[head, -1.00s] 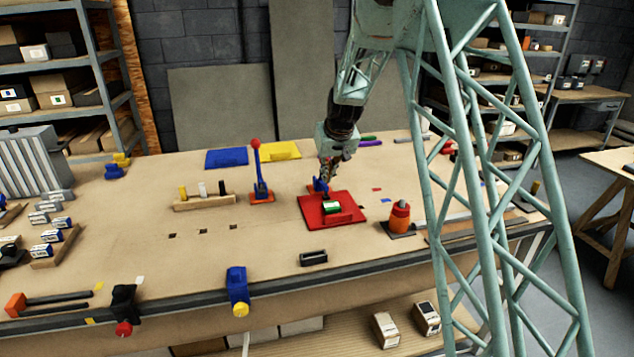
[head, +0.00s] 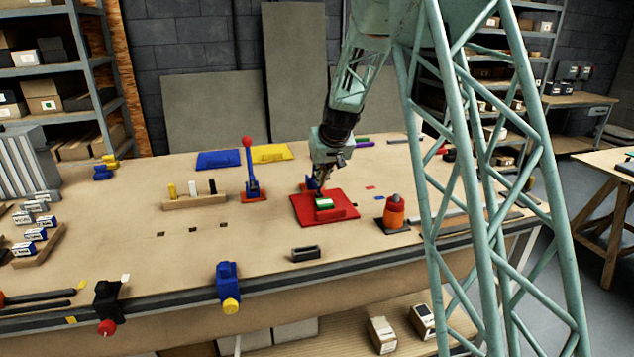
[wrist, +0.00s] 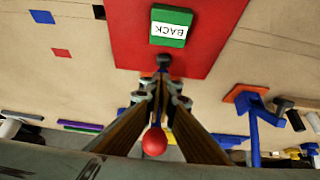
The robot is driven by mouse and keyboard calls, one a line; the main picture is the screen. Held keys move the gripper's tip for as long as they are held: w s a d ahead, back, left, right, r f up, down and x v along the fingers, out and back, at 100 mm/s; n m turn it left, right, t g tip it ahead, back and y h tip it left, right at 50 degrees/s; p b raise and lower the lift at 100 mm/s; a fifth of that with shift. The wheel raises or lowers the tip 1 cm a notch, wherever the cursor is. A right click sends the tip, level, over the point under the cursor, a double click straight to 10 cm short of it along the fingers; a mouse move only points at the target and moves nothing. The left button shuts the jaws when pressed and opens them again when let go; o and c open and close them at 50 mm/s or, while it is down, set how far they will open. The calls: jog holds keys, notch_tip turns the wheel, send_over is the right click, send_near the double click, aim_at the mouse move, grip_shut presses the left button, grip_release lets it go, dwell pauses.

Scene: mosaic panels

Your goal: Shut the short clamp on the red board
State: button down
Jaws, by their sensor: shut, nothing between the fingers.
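The red board (head: 345,206) lies flat on the bench with a green block (head: 324,203) on it; the block reads "BACK" in the wrist view (wrist: 171,27). The short blue clamp (head: 311,183) stands at the board's back edge, mostly hidden by my gripper. In the wrist view a dark pad (wrist: 164,60) shows at the board's edge near the block, and a red ball (wrist: 154,142) shows between my fingers, farther back. My gripper (wrist: 162,76) is shut and empty, pointing down over the clamp. I cannot tell whether it touches the clamp.
A tall blue clamp with a red knob (head: 247,142) stands upright on an orange base to the left. An orange-red cylinder (head: 394,212) stands to the right. Blue (head: 219,159) and yellow (head: 272,153) boards lie behind. A dark block (head: 306,253) lies in front.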

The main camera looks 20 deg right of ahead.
jog(key=shift+s+a+f+b, duration=0.1)
jog(key=shift+s+f+b, duration=0.55)
jog(key=shift+f+b, duration=0.35)
jog(key=shift+r, duration=0.1)
dwell(0.3)
jog(key=shift+w+r+p, duration=0.25)
jog(key=shift+r+p, duration=0.3)
jog(key=shift+r, duration=0.15)
jog(key=w+r+p+v, duration=0.1)
jog(key=p+v, duration=0.2)
jog(key=v, duration=0.9)
jog(key=shift+r, duration=0.25)
